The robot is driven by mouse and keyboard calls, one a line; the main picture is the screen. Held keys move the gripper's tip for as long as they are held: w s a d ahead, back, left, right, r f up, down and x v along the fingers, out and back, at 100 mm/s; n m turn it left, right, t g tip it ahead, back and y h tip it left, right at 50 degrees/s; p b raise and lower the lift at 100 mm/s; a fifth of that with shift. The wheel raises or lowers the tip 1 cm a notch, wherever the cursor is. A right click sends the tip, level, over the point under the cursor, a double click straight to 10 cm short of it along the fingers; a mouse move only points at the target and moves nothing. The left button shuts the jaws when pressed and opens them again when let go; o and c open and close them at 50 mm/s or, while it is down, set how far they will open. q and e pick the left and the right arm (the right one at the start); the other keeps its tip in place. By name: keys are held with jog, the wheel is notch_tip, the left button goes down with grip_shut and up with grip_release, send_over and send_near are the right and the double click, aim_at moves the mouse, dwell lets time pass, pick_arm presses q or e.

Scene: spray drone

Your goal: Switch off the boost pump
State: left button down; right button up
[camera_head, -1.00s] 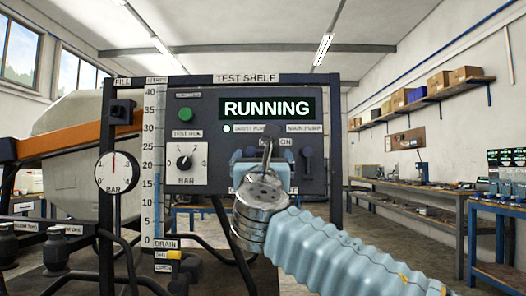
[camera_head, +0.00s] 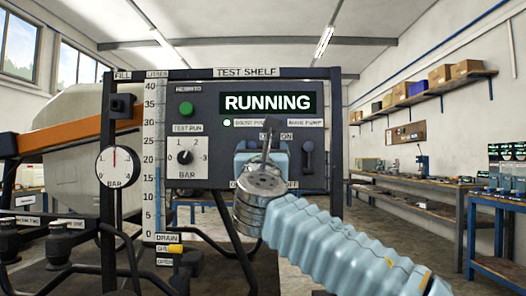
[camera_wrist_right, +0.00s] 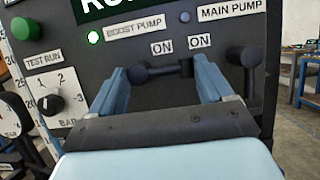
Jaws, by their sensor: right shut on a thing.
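The boost pump switch (camera_wrist_right: 165,71) is a dark lever under the BOOST PUMP label, with ON printed above it. Its green lamp (camera_wrist_right: 93,37) is lit, and the display (camera_head: 267,102) reads RUNNING. My right gripper (camera_head: 262,160) is at the panel, its blue fingers on either side of this switch; the wrist view shows the fingers (camera_wrist_right: 160,88) shut on it. The gripper and wrist hide part of the switch and its lower label in the head view. My left gripper is not in view.
The main pump lever (camera_head: 308,155) stands close to the right of my gripper; its lamp (camera_wrist_right: 185,17) is unlit. The pressure knob (camera_head: 185,157) and green button (camera_head: 186,109) are to the left.

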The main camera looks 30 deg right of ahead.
jog(key=shift+d+m, duration=0.1)
jog(key=shift+m, duration=0.2)
jog(key=shift+w+a+f+m+g+h+p, duration=0.6)
jog(key=shift+m+g, duration=0.85)
jog(key=shift+m, duration=2.2)
jog(key=shift+a+f+m+g+h+p, duration=0.35)
jog(key=shift+m+g+p, duration=0.85)
jog(key=shift+m, duration=2.4)
jog(key=shift+w+a+f+m+g+h+p, duration=0.15)
jog(key=shift+w+a+m+g+h+p, duration=0.3)
jog(key=shift+m+g, duration=2.2)
jog(key=shift+s+a+m+t, duration=0.1)
jog(key=shift+a+m+t, duration=0.1)
jog(key=shift+m+t, duration=0.8)
jog(key=o, duration=0.8)
jog(key=shift+o, duration=0.2)
